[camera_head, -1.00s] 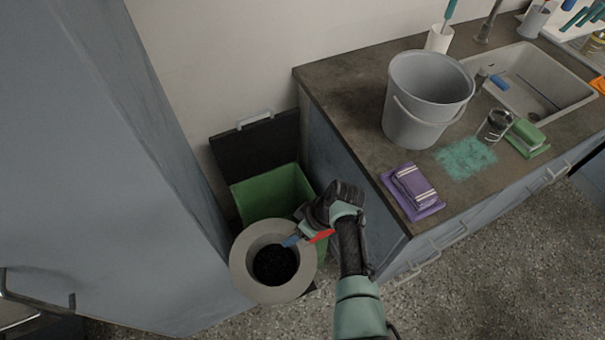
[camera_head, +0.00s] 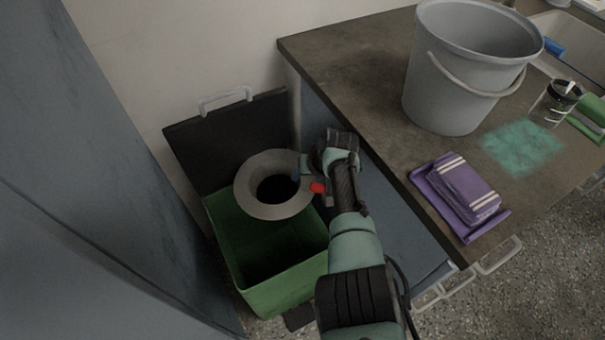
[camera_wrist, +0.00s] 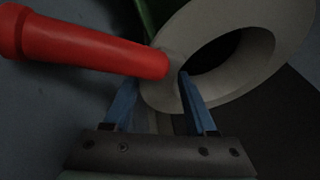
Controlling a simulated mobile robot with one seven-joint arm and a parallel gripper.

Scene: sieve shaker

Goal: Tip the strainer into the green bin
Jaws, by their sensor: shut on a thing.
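The strainer (camera_head: 252,199) is a grey ring-like bowl with a dark middle and a red handle (camera_head: 317,188). In the wrist view the strainer's pale rim (camera_wrist: 166,92) lies between the blue fingers and the red handle (camera_wrist: 90,50) reaches to the left. My gripper (camera_head: 302,172) is shut on the strainer at its right side. The green bin (camera_head: 285,290) stands on the floor with its black lid (camera_head: 190,135) open against the wall. The strainer is over the back part of the bin's opening. The dark middle's contents cannot be made out.
The counter (camera_head: 375,80) is right of the bin, with a grey bucket (camera_head: 450,100), purple cloths (camera_head: 455,195) and a teal powder patch (camera_head: 522,145) on it. A tall blue-grey cabinet (camera_head: 80,200) stands close on the left. The bin sits in the gap between.

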